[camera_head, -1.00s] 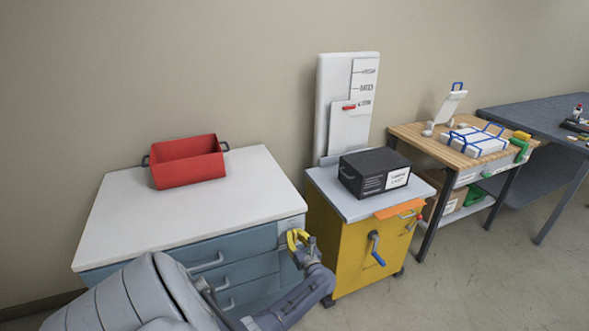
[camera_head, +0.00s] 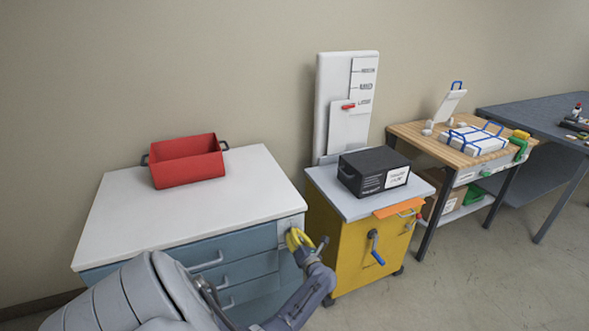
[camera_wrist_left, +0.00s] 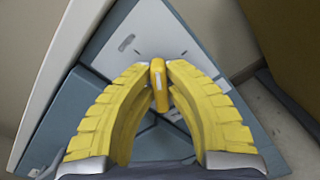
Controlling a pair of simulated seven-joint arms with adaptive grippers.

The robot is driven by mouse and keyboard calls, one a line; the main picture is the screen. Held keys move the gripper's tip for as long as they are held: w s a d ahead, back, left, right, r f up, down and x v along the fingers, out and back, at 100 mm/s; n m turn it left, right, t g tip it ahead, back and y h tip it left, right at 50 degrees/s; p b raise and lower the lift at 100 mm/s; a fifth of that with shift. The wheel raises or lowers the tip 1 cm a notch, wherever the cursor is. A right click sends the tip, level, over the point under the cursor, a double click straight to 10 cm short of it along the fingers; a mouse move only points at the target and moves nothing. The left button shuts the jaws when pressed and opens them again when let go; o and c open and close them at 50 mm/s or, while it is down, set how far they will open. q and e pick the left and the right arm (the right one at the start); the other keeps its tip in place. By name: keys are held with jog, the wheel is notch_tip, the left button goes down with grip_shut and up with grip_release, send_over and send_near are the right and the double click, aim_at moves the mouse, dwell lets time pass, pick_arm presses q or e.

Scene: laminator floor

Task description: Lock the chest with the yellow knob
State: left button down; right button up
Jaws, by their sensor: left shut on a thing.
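The chest (camera_head: 235,243) is blue-grey with a white top and several drawers, at the left of the head view. Its yellow knob (camera_wrist_left: 158,92) is a short bar on the light plate (camera_wrist_left: 148,30) at the chest's upper front corner. My left gripper (camera_head: 294,238) has yellow ribbed fingers and is at that corner. In the left wrist view, its fingertips (camera_wrist_left: 158,68) close on the knob from both sides. The knob is hidden by the fingers in the head view. My right gripper is not in view.
A red bin (camera_head: 188,163) sits on the chest top. Right of the chest stands a yellow cabinet (camera_head: 357,258) with a blue-handled crank (camera_head: 376,250) and a black box (camera_head: 373,173) on top. A wooden workbench (camera_head: 440,146) is farther right. Floor in front is clear.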

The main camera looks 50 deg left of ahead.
pick_arm(q)
jog(key=m, duration=0.5)
jog(key=shift+w+f, duration=0.1)
jog(key=shift+f+m, duration=0.1)
jog(key=shift+m, duration=2.4)
jog(key=c, duration=1.4)
grip_release()
jog(key=v, duration=1.2)
